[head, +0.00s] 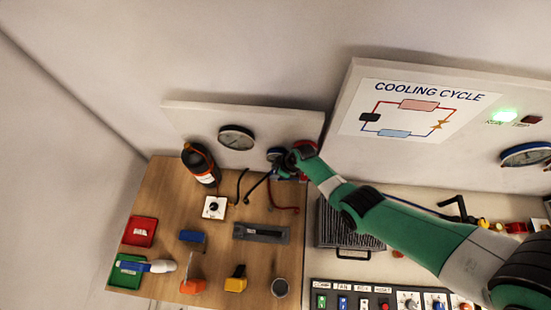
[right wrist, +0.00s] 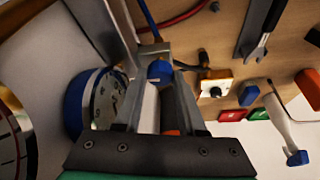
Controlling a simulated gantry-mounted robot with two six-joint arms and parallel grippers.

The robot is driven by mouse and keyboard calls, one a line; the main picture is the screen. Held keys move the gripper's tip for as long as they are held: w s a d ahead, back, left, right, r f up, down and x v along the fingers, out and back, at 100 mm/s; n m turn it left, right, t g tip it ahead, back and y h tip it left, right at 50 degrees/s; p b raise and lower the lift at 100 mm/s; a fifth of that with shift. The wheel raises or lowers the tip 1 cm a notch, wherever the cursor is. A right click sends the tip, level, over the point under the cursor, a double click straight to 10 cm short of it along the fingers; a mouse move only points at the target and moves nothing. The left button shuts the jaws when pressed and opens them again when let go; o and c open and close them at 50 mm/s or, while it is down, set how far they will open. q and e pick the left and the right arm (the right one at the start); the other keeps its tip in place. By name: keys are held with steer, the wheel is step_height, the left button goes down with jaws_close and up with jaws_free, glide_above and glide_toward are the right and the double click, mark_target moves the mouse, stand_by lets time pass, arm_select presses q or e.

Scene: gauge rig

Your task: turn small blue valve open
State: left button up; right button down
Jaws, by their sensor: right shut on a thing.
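The small blue valve (right wrist: 160,72) shows in the right wrist view as a round blue knob between the fingers of my right gripper (right wrist: 157,62), which is shut on it. Just left of it is a gauge with a blue rim (right wrist: 76,100). In the head view my right gripper (head: 287,163) is at the low back panel, in front of the gauge set. There the arm and gripper largely hide the valve. The blue gauge (head: 275,153) shows beside the gripper, and part of a red gauge (head: 309,147) shows behind it. My left gripper is not in view.
Dark and red hoses (head: 284,208) hang below the gauges onto the wooden board. A black-and-orange bottle (head: 200,163), a white square part with a black knob (head: 214,207) and a grey tool tray (head: 261,233) are nearby. A grey finned unit (head: 345,226) stands below my right arm.

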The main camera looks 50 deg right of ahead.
stand_by(0.4)
steer(key=c, duration=0.5)
jaws_free()
